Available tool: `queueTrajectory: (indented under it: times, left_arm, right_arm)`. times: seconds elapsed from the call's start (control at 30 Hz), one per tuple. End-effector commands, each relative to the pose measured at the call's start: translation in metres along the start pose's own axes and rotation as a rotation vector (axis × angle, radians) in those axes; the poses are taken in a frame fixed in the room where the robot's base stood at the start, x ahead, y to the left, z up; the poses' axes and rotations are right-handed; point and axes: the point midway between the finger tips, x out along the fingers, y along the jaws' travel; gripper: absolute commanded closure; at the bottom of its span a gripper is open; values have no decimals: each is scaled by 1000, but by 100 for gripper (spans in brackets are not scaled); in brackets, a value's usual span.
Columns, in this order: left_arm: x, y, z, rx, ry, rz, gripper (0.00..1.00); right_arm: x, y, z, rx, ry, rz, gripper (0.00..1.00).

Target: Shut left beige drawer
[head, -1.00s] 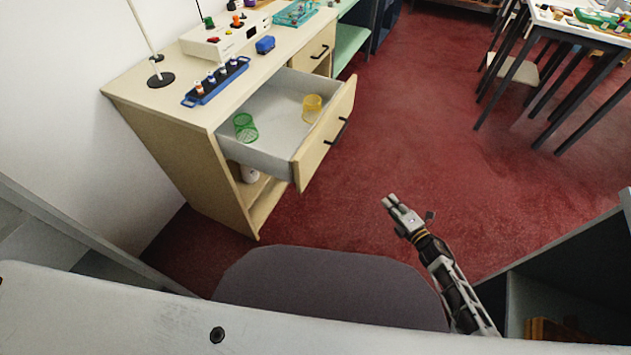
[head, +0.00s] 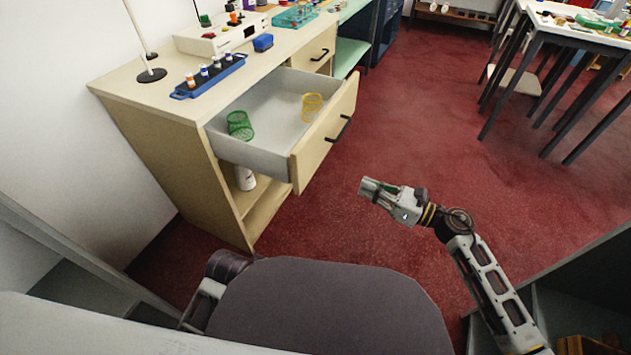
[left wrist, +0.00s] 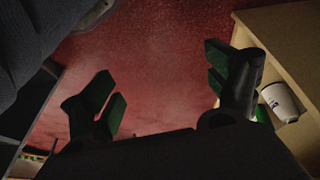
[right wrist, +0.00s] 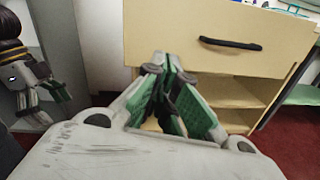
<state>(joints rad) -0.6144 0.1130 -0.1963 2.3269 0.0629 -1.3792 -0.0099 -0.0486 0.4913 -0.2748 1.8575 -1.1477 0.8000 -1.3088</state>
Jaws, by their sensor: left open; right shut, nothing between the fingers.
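The left beige drawer (head: 322,138) is pulled out of the beige counter, with a dark bar handle (head: 338,130) on its front. A green mesh cup (head: 240,125) and a yellow mesh cup (head: 312,107) lie inside it. My right gripper (head: 366,188) is shut and empty, in front of the drawer and apart from it. In the right wrist view the drawer front (right wrist: 215,35) stands beyond the shut fingers (right wrist: 165,75). My left gripper (left wrist: 168,95) is open and empty, low beside the counter's open shelf; the head view hides its fingers.
A white cup (head: 245,178) stands on the shelf under the drawer. The countertop (head: 150,92) holds a blue rack (head: 208,77) and a white device (head: 222,34). A second drawer (head: 318,55) is shut. Red floor (head: 430,130) is clear right of the drawer.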

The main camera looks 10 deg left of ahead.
Motion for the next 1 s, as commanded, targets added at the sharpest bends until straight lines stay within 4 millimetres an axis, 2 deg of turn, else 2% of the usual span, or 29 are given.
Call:
queueTrajectory:
  times: [0.1, 0.3, 0.77, 1.0]
  left_arm:
    - [-9, 1, 0, 3, 8, 4, 12]
    - [-19, 3, 0, 5, 12, 7, 12]
    - [-19, 3, -1, 5, 13, 7, 12]
    - [-16, 4, -1, 4, 19, 10, 12]
  right_arm:
    - [3, 13, -1, -101, 23, 47, 100]
    - [4, 23, 2, -177, 39, 81, 100]
    - [7, 23, 3, -179, 39, 81, 100]
    - [24, 25, 2, -179, 37, 82, 100]
